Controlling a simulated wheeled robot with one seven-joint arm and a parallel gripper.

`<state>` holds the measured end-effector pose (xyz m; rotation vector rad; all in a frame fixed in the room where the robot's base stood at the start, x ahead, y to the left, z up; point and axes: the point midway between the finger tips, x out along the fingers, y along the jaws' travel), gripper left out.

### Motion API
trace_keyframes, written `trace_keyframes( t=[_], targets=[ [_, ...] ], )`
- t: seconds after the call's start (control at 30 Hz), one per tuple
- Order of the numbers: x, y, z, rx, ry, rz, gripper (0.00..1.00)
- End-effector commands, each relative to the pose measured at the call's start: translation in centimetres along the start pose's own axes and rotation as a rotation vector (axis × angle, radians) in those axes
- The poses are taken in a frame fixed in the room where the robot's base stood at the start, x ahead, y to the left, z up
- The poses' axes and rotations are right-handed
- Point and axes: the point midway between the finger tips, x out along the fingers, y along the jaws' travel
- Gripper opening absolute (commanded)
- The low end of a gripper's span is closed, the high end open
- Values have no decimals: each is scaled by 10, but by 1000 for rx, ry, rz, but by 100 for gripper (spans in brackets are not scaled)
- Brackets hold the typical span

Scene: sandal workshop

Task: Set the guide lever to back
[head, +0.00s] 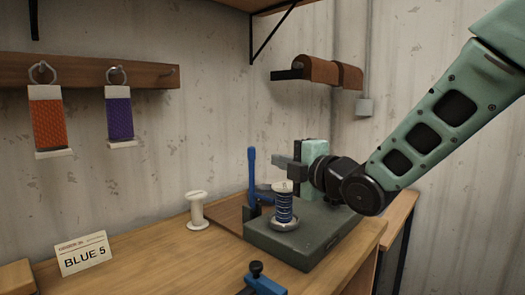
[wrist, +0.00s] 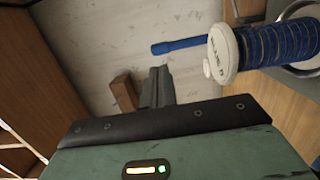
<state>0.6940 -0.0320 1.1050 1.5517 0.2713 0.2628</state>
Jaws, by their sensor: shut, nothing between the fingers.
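The guide lever, a blue upright handle (head: 252,172), stands at the back left of a grey-green machine base (head: 285,246). In the wrist view the blue handle (wrist: 180,45) lies sideways beyond my fingertips, with a visible gap. My gripper (head: 278,161) is shut and empty, above the base, just right of the lever and behind the blue thread spool. Its closed fingers also show in the wrist view (wrist: 158,75). The lever's foot is partly hidden by the machine and spool.
The blue thread spool (head: 285,206) stands upright on the base, close to my gripper; it is large in the wrist view (wrist: 275,45). A white spool (head: 196,210) and a BLUE 5 card (head: 83,255) stand on the bench. A blue clamp (head: 262,283) sits in front.

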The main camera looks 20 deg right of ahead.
Motion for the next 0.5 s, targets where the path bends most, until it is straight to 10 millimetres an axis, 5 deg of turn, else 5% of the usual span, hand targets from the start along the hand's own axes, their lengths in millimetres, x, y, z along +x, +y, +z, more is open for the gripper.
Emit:
trace_keyframes(
  t=[0.2, 0.5],
  targets=[
    [42, 0, 0, 0, 0, -2, 0],
    [68, 0, 0, 0, -1, 0, 0]
  ],
)
